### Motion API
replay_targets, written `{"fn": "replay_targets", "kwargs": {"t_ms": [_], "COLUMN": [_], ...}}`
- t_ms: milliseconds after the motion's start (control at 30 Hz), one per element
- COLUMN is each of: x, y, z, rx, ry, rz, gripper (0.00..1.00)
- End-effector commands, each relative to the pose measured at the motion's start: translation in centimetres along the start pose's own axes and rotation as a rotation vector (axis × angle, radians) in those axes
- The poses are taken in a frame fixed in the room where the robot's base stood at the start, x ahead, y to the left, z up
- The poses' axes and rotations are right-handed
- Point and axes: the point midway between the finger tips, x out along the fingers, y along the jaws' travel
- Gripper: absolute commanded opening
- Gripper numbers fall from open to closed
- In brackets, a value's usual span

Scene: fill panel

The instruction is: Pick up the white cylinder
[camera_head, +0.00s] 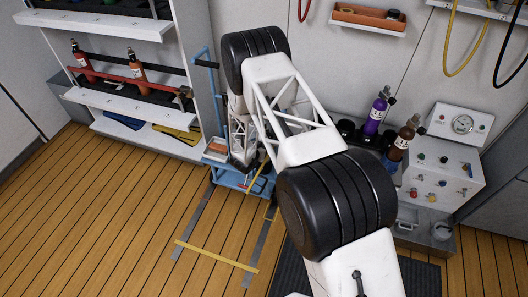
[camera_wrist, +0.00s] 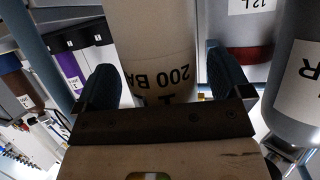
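A white cylinder (camera_wrist: 150,35) fills the upper middle of the wrist view, with dark lettering "200 BA" upside down on its side. My gripper (camera_wrist: 160,84) has its two dark fingers on either side of the cylinder's body. A narrow gap shows between the right finger and the cylinder; the left finger overlaps its edge in the picture, so contact there is unclear. In the head view my own arm covers the gripper and the white cylinder, over the blue trolley (camera_head: 229,180).
A grey cylinder (camera_wrist: 300,85) stands close on the right in the wrist view; another with a red band (camera_wrist: 245,53) is behind. In the head view, purple (camera_head: 376,113) and brown (camera_head: 402,142) bottles stand beside the gauge panel (camera_head: 445,150). The wooden floor (camera_head: 110,220) at left is clear.

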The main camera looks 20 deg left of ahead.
Motion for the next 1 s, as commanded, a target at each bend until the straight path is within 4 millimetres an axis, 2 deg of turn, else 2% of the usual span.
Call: {"fn": "replay_targets", "kwargs": {"t_ms": [33, 67, 600, 1000], "x": [0.0, 0.0, 0.0, -0.02], "y": [0.0, 0.0, 0.02, -0.13], "z": [0.0, 0.0, 0.01, -0.36], "rx": [0.0, 0.0, 0.0, 0.002], "ry": [0.0, 0.0, 0.0, 0.003], "rz": [0.0, 0.0, 0.0, -0.001], "gripper": [0.88, 0.83, 0.0, 0.0]}}
